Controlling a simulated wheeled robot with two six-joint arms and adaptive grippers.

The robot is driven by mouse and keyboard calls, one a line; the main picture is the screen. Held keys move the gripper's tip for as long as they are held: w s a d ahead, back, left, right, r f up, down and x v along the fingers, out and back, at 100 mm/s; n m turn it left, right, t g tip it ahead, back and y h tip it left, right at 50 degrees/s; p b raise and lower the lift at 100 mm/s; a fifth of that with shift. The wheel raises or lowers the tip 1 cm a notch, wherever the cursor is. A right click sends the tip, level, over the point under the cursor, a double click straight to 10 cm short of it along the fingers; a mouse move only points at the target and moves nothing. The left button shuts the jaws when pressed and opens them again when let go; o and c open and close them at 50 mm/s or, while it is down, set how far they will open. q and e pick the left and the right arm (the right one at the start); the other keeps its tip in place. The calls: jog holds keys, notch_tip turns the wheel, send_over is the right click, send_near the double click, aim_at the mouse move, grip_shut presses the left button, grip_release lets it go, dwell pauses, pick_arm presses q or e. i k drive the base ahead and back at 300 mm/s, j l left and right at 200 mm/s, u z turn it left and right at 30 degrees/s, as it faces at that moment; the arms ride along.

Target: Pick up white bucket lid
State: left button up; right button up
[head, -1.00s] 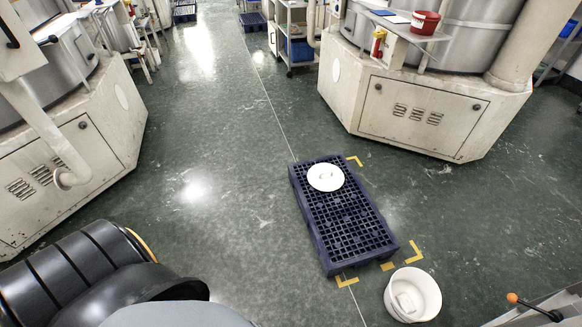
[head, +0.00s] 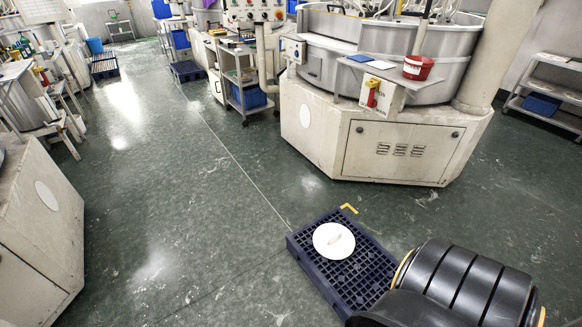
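The white bucket lid (head: 333,241) lies flat on a dark blue slatted pallet (head: 362,283) on the floor, at the lower middle of the head view. A black segmented part of my arm shows at the lower right and covers the right end of the pallet. Neither of my grippers shows in this view. The white bucket is not in view now.
A large machine with a pale base (head: 390,145) stands behind the pallet, with a red bucket (head: 418,68) on its shelf. Another pale machine (head: 45,225) stands at the left. The green floor between them is clear.

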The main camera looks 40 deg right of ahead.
aim_at(332, 241)
jog(key=i+j+z, duration=0.15)
jog(key=i, duration=0.55)
jog(key=i+j+z, duration=0.1)
jog(key=i, duration=0.55)
jog(key=i+z, duration=0.25)
jog(key=z, duration=0.15)
jog(key=i+z, duration=0.6)
jog(key=z, duration=0.15)
jog(key=i+j+z, duration=0.2)
jog(key=z, duration=0.15)
